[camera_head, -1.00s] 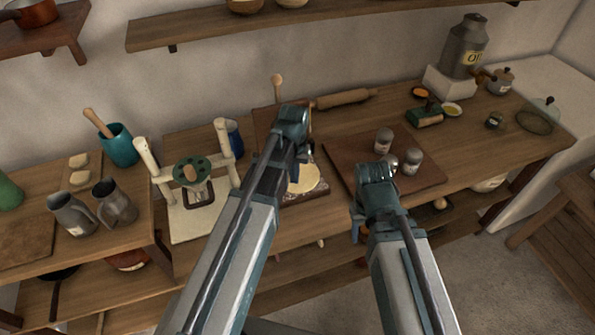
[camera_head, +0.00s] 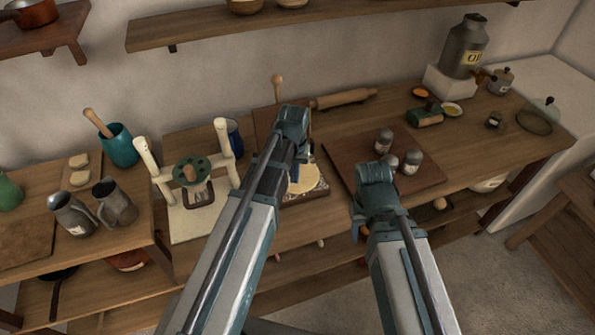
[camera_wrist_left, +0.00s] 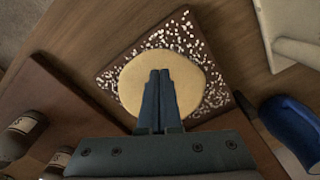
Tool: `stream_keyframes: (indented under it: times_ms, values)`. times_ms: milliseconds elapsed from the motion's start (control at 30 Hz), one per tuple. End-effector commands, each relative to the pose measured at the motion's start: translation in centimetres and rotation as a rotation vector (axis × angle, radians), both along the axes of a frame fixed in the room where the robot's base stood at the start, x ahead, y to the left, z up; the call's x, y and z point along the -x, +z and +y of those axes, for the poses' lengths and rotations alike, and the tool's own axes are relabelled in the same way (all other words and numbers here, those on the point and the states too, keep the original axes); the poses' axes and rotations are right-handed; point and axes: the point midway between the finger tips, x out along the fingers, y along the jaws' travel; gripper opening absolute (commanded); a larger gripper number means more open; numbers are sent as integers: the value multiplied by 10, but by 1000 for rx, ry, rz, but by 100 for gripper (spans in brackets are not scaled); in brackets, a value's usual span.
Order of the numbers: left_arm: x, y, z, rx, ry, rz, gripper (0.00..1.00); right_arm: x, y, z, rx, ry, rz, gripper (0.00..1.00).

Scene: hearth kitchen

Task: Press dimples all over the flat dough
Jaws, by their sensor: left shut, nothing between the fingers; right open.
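The flat dough (camera_wrist_left: 190,70) is a pale round disc on a dark square board (camera_wrist_left: 113,68) strewn with white flecks. In the head view the dough (camera_head: 306,180) is partly hidden behind my left arm. My left gripper (camera_wrist_left: 159,74) is shut and empty, its fingertips over the middle of the dough in the left wrist view. I cannot tell whether the tips touch it. No dimples can be made out on the part that shows. My right gripper (camera_head: 358,222) is open and empty in front of the table edge, away from the dough; its fingers are mostly hidden.
A brown board with several shakers (camera_head: 384,141) lies right of the dough. A wooden press frame (camera_head: 200,222) stands to its left, with a blue mug (camera_head: 234,137) behind. A rolling pin (camera_head: 343,99) lies at the back. Table space further right is partly clear.

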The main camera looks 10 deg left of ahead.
Motion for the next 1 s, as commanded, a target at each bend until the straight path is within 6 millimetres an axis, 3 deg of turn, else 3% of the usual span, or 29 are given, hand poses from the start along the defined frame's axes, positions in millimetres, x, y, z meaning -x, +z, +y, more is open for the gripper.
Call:
stream_keyframes:
  times_ms: [733,1000]
  values:
    - [0,-18,0,0,0,0,0,0,-18,0,0,0,0,50]
    - [0,-17,0,0,0,0,0,0,-17,0,0,0,0,50]
